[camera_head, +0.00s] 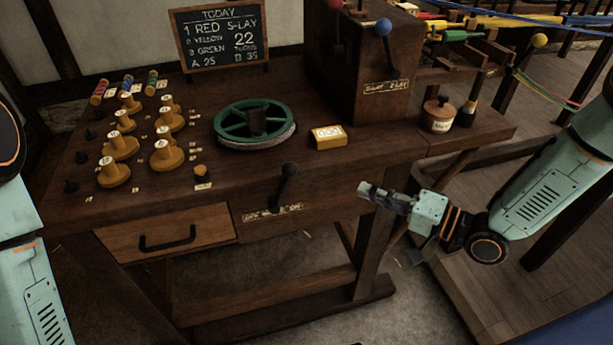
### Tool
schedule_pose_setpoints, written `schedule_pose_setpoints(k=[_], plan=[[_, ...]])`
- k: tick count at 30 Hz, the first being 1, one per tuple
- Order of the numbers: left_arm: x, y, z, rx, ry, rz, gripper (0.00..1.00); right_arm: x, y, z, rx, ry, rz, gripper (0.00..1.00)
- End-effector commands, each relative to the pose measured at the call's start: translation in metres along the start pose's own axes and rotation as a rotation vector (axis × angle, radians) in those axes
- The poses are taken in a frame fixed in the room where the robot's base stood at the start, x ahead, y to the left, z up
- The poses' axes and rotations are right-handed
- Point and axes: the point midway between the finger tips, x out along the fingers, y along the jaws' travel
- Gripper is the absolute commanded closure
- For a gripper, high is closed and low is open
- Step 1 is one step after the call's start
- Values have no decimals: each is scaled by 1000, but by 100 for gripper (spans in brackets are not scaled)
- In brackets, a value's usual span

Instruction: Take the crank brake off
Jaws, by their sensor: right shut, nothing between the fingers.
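A black lever with a round knob (287,177) stands on the front face of the wooden bench, leaning up and slightly right. A small label (272,212) below it is too blurred to read fully, but its right end looks like "OFF". My right gripper (364,190) is shut and empty, in front of the bench and to the right of the lever, apart from it and pointing left. My left arm shows only at the left edge; its gripper is out of view.
The bench top holds a green wheel (255,124), a yellow box (328,137), several yellow bobbins (120,145) and a lidded pot (437,115). A drawer (167,232) is left of the lever. A tall wooden housing (362,70) with knobbed levers stands behind. Space before the lever is clear.

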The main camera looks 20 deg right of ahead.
Motion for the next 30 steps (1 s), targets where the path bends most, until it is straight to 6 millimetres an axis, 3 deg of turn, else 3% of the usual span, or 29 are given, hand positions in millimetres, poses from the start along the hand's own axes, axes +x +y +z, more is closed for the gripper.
schedule_pose_setpoints(k=[3, 9, 15, 25, 30], plan=[[-1, 0, 0, 0, 1, 0, 50, -5, -23, 6, 111, -89, -122, 100], [-1, 0, 0, 0, 1, 0, 50, -13, -47, 20, 299, -210, -218, 100], [-1, 0, 0, 0, 0, 0, 50, -14, -50, 19, 389, -219, -224, 100], [0, 0, 0, 0, 0, 0, 50, -13, -50, 20, 394, -220, -221, 100], [6, 0, 0, 0, 0, 0, 50, 0, -52, 24, 393, -223, -222, 100]])
